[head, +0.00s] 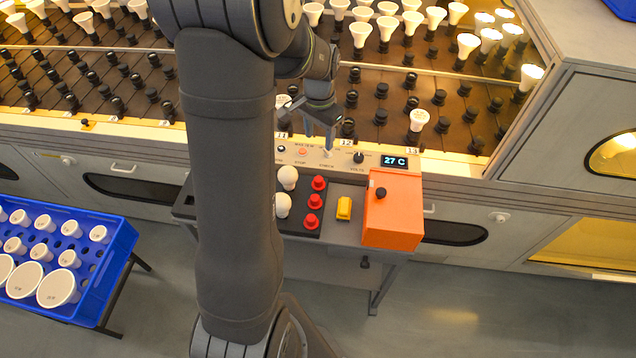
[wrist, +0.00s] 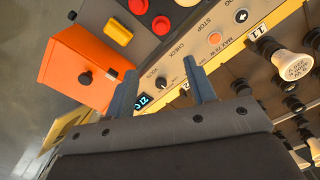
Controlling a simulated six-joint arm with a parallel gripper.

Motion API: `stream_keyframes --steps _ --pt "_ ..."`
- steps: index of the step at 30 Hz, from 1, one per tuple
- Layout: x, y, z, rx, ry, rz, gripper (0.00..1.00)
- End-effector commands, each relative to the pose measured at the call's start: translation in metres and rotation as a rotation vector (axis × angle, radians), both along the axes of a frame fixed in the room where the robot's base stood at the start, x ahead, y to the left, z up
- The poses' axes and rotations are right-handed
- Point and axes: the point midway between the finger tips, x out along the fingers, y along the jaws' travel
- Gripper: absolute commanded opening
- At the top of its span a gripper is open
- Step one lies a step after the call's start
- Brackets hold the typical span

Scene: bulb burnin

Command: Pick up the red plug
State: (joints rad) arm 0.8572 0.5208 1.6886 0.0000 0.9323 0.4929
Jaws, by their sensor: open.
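Three red plugs stand in a column on a dark strip of the small bench in the head view: a far one (head: 319,183), a middle one (head: 315,200) and a near one (head: 311,221). Two show at the top edge of the wrist view, one (wrist: 138,6) partly cut off and another (wrist: 160,26). My gripper (head: 319,138) is open and empty over the control panel (head: 290,152), behind the plugs and apart from them. In the wrist view its two blue-grey fingers (wrist: 163,72) are spread over the panel, near the dark knob (wrist: 162,85).
An orange box (head: 395,215) with a black knob and a yellow block (head: 344,208) are right of the plugs. White bulbs (head: 288,178) stand at their left, partly hidden by my arm. Bulb racks lie behind. A blue crate (head: 118,250) of bulbs is at left.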

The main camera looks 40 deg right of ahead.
Motion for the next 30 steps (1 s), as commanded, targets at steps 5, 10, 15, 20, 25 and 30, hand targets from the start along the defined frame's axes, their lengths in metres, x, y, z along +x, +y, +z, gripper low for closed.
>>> stream_keyframes --steps 5,10,15,20,25,30 --pt "-0.001 0.0 -0.012 0.001 0.001 -0.121 0.5" --pt "-0.001 0.001 -0.039 0.004 0.004 -0.131 0.5" --pt "-0.001 0.001 -0.075 0.003 0.003 -0.13 0.5" --pt "-0.001 0.001 -0.106 0.002 0.003 -0.129 0.5" --pt "-0.001 0.0 -0.127 0.001 0.001 -0.129 0.5" --pt "0.0 0.0 -0.135 0.001 0.0 -0.128 0.5"
